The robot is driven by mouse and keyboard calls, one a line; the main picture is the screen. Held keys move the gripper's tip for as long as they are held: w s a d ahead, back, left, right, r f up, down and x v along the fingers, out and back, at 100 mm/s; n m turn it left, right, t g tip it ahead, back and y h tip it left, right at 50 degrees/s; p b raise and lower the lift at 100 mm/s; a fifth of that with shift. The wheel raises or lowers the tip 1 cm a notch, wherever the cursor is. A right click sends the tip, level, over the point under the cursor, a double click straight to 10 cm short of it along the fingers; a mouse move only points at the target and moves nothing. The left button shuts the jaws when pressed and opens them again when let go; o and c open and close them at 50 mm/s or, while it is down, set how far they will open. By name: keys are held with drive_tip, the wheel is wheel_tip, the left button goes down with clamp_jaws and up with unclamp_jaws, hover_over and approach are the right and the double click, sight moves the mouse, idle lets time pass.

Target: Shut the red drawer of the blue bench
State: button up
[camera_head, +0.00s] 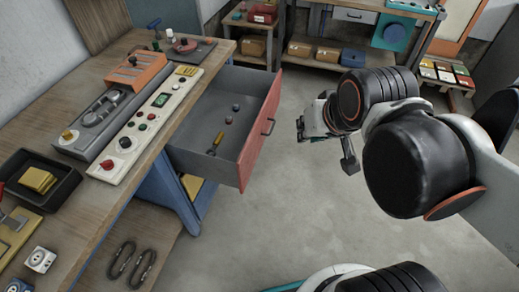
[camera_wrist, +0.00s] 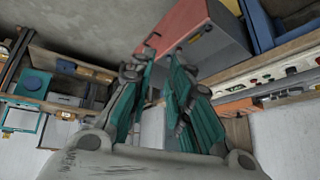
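The blue bench (camera_head: 166,192) has a wooden top and stands at the left of the head view. Its red drawer (camera_head: 262,135) is pulled well out, with a dark handle on the red front. Inside the grey drawer lie a yellow-handled tool (camera_head: 216,143) and small round pieces (camera_head: 232,114). My gripper (camera_head: 323,142) is in the air to the right of the red front, apart from it. In the wrist view the gripper (camera_wrist: 162,58) shows two fingers apart with nothing between them. Beyond the fingertips are the red drawer front (camera_wrist: 180,22) and its handle (camera_wrist: 152,38).
The bench top holds a control panel (camera_head: 150,122), an orange-topped device (camera_head: 136,70) and a black tray (camera_head: 38,180). Shelves with boxes (camera_head: 304,48) stand at the back. The grey floor (camera_head: 270,220) right of the drawer is clear.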

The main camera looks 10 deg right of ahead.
drive_tip(key=w+f+m, duration=0.1)
drive_tip(key=w+m, duration=0.1)
drive_tip(key=w+f+m+g+b, duration=0.1)
drive_tip(key=w+f+m, duration=0.1)
drive_tip(key=w, duration=0.1)
drive_tip(key=w+f+m, duration=0.2)
drive_tip(key=w, duration=0.1)
drive_tip(key=shift+a+m+g+y+b, duration=0.25)
drive_tip(key=shift+m+g+y+b, duration=0.05)
drive_tip(key=shift+m+b, duration=0.1)
clamp_jaws()
drive_tip(key=w+f+m+g+y+b, duration=0.1)
drive_tip(key=w+f+m, duration=0.35)
drive_tip(key=f, duration=0.45)
drive_tip(key=w+f+m+g+b, duration=0.1)
drive_tip(key=w+f+m+g, duration=0.1)
drive_tip(key=w+f+m, duration=0.35)
drive_tip(key=w+f+m+g+y+b, duration=0.15)
drive_tip(key=f+m, duration=0.35)
drive_tip(key=f, duration=0.6)
drive_tip(key=w+a+f+b, duration=0.3)
drive_tip(key=a+f+b, duration=0.2)
drive_tip(key=f, duration=0.5)
drive_tip(key=shift+w+a+f+m+t+h+b, duration=0.15)
drive_tip(key=shift+w+a+m+t+h+b, duration=0.25)
drive_tip(key=shift+a, duration=0.35)
